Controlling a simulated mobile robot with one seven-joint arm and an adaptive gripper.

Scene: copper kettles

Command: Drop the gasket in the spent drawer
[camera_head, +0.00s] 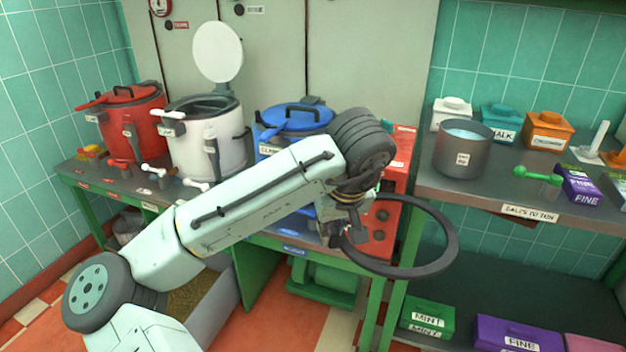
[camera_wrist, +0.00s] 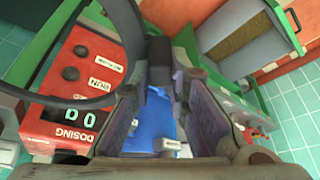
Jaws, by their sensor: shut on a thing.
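The gasket, a large dark ring (camera_head: 408,271), hangs out to the right of my gripper (camera_head: 350,238) in the head view, in front of the red dosing machine. My gripper is shut on the ring's left edge. In the wrist view the ring (camera_wrist: 40,97) curves across the upper left, and my gripper (camera_wrist: 172,75) shows in the middle. An open container (camera_head: 207,305) with brownish contents sits low under the bench, partly behind my arm. A similar open container (camera_wrist: 245,32) shows at the wrist view's upper right. I cannot read a spent label on it.
Red, white and blue (camera_head: 300,117) kettles stand on the bench; the white one's lid is up. The red dosing machine (camera_head: 400,170) is close behind the gripper. Green and purple boxes lie on the lower shelf.

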